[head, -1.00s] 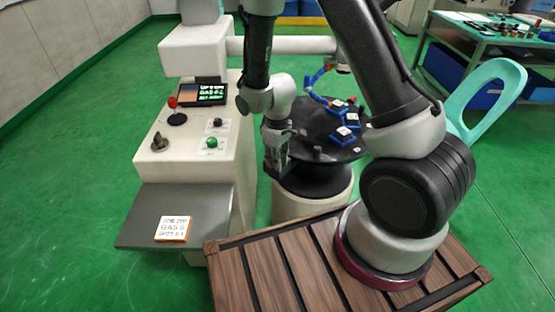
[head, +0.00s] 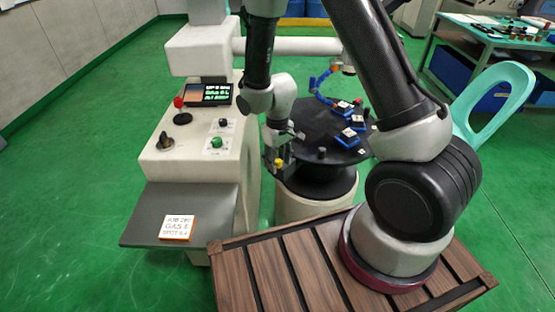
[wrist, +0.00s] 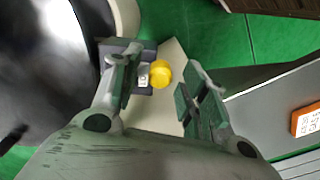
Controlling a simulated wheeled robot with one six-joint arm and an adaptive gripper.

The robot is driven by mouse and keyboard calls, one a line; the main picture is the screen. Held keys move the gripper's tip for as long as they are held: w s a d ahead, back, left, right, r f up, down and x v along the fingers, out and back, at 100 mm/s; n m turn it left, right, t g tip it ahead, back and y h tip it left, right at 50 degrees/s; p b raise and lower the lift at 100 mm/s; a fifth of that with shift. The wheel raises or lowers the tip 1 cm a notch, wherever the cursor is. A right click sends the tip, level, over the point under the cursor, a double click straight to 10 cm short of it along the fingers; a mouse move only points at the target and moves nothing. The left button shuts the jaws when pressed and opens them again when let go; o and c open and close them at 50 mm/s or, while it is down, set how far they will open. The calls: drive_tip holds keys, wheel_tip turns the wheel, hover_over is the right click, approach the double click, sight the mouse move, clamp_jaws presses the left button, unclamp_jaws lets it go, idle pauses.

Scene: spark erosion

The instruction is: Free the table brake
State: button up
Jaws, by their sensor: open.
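A yellow knob (wrist: 161,74) sits on a small dark bracket (wrist: 117,45) at the edge of the round black table (wrist: 50,75). A small white label shows beside the knob in the wrist view. I take this knob to be the table brake. In the head view the yellow knob (head: 279,162) shows at the near left edge of the black table (head: 310,122), beside my gripper's fingers. My gripper (wrist: 163,92) is open and empty, with the knob seen between its fingertips. I cannot tell whether either finger touches the knob.
Blue-and-white fixtures (head: 350,136) and a small dark post (head: 321,152) stand on the round table. The control console (head: 195,150) is at the left, with a grey shelf (head: 150,215) carrying a printed card (head: 177,228). A green workbench (head: 480,50) is at the back right.

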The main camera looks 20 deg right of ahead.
sight(277, 160)
wheel_tip(277, 160, up, 12)
idle(0.4)
